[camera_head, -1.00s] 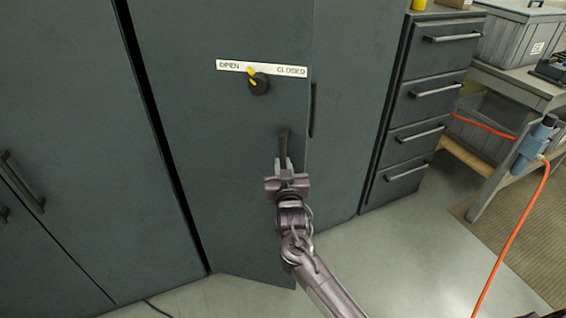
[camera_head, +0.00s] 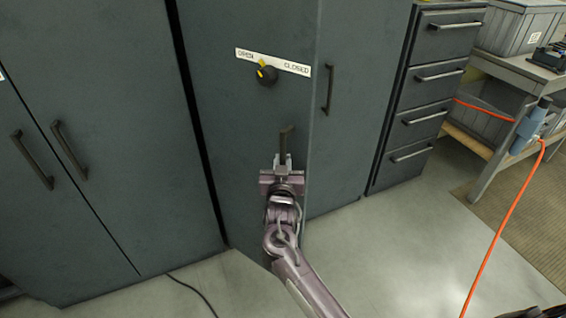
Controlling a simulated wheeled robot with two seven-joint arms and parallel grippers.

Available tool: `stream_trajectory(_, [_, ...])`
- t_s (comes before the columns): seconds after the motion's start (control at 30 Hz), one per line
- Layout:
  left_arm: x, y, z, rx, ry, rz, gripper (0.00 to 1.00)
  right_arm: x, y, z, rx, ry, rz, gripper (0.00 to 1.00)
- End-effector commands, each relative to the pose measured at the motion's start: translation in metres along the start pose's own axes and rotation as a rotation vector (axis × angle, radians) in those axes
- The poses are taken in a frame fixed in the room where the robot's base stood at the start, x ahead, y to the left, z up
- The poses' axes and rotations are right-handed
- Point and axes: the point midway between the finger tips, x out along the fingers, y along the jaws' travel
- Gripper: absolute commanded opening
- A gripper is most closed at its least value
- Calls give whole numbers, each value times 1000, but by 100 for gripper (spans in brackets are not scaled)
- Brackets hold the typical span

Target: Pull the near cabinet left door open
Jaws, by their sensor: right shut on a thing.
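The cabinet left door (camera_head: 245,140) is a dark grey-green panel with an OPEN/CLOSED label (camera_head: 273,62) and a black knob with a yellow pointer (camera_head: 267,75). It looks slightly ajar, its free right edge standing out in front of the right door (camera_head: 362,120). My right gripper (camera_head: 284,163) is shut on the left door's dark vertical handle (camera_head: 286,145), below the knob. The upper part of the handle shows above the fingers. My arm hides part of the door's lower edge. My left gripper is not in view.
Another dark cabinet (camera_head: 110,80) with two handles stands at the left. A drawer unit (camera_head: 430,100) adjoins the right door. A workbench with an orange cable (camera_head: 505,225) is at the far right. Open floor (camera_head: 390,250) lies in front; a black cable (camera_head: 195,290) crosses it lower left.

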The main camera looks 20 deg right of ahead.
Motion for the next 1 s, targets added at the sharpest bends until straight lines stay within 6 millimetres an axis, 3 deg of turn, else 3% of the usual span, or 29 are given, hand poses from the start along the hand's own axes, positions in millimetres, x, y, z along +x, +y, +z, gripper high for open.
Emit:
stream_trajectory(0.17, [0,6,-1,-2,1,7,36,0,-3,-2,3,5,-8,0])
stream_trajectory(0.2, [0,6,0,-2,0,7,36,0,-4,-3,3,5,-8,20])
stream_trajectory(0.33, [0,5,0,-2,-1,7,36,0,-3,-2,3,4,-7,35])
stream_trajectory(0.67, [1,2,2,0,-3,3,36,-6,-2,0,2,1,-4,35])
stream_trajectory(1.0, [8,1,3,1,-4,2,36,-60,-3,1,4,1,-6,35])
